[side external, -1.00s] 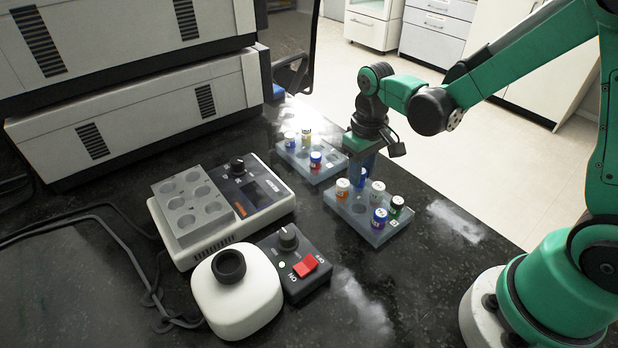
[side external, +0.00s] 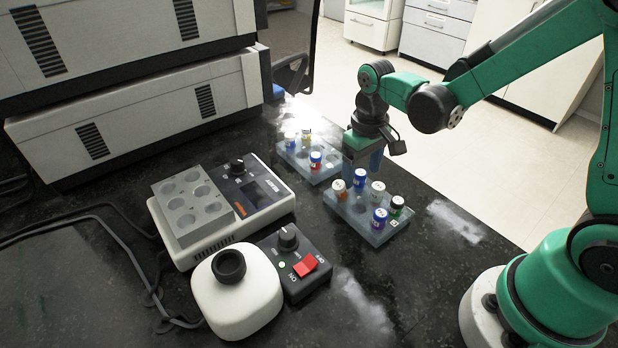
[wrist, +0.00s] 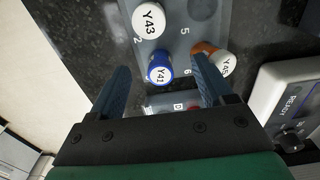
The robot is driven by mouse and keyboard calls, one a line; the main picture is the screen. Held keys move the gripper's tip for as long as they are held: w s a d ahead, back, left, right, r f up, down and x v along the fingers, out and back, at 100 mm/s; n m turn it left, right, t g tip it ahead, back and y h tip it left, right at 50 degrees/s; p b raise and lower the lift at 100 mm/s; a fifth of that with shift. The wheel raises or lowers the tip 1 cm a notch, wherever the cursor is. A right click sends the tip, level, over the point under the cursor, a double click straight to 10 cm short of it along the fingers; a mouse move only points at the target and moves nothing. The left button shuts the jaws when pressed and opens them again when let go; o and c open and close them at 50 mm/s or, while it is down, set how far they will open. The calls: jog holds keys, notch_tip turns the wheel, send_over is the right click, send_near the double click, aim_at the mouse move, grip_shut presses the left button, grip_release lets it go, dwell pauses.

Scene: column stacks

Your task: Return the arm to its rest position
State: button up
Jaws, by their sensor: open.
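My gripper (side external: 363,160) is open and empty just above the far side of the nearer vial rack (side external: 370,231). It also shows in the wrist view (wrist: 163,80), with its two blue fingers spread apart. A blue vial (side external: 361,181) with a white cap stands in the rack right below the fingers. In the wrist view this vial, Y41 (wrist: 160,73), appears between the fingers, with a gap on either side. An orange vial (side external: 341,188) stands to its left, near one finger in the wrist view.
A second rack (side external: 318,177) with vials stands behind left.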

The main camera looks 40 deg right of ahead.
jog(key=shift+r, duration=2.85)
